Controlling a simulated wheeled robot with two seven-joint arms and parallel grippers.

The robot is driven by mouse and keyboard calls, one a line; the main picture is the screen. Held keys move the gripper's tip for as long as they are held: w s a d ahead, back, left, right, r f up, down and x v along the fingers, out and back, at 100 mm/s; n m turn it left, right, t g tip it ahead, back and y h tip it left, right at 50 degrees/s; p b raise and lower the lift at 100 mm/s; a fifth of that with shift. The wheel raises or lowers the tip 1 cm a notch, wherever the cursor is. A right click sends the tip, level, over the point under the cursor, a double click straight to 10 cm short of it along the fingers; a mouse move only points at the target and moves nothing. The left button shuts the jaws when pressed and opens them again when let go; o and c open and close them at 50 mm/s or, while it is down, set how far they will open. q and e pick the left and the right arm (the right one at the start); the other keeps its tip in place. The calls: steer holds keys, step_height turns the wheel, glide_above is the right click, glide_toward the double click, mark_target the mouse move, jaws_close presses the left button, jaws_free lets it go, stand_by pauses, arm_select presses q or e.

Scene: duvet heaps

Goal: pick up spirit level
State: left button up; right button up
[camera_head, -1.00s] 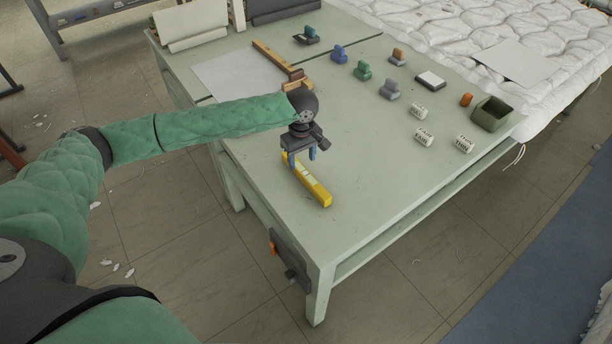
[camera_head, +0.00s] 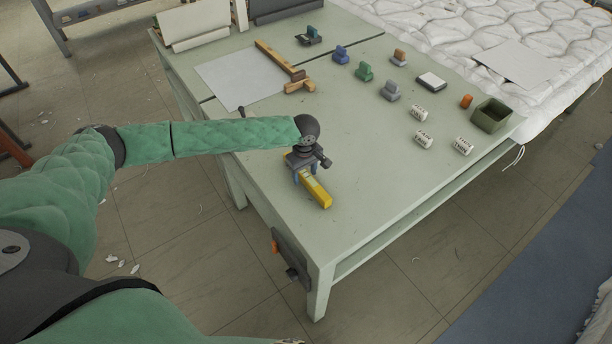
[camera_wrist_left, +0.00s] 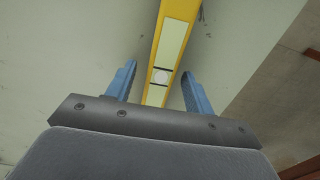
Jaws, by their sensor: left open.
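The yellow spirit level (camera_head: 319,194) lies on the pale green table near its front left edge. In the left wrist view the level (camera_wrist_left: 176,50) runs between the fingers, with its pale label strip and a round vial showing. My left gripper (camera_head: 306,180) is open and low over the level, with a blue finger on each side of it. In the left wrist view the gripper (camera_wrist_left: 160,88) has gaps between both fingers and the level. The far end of the level is hidden under the gripper in the head view. My right gripper is not in view.
The table (camera_head: 375,175) is clear right of the level. Farther back are a white sheet (camera_head: 235,78), a wooden square (camera_head: 282,62), several coloured blocks and labelled rolls, and a green box (camera_head: 491,115). A quilted mattress (camera_head: 440,40) lies behind.

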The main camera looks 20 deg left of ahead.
arm_select(q)
steer(key=shift+f, duration=0.3)
jaws_close()
steer(key=shift+r, duration=0.1)
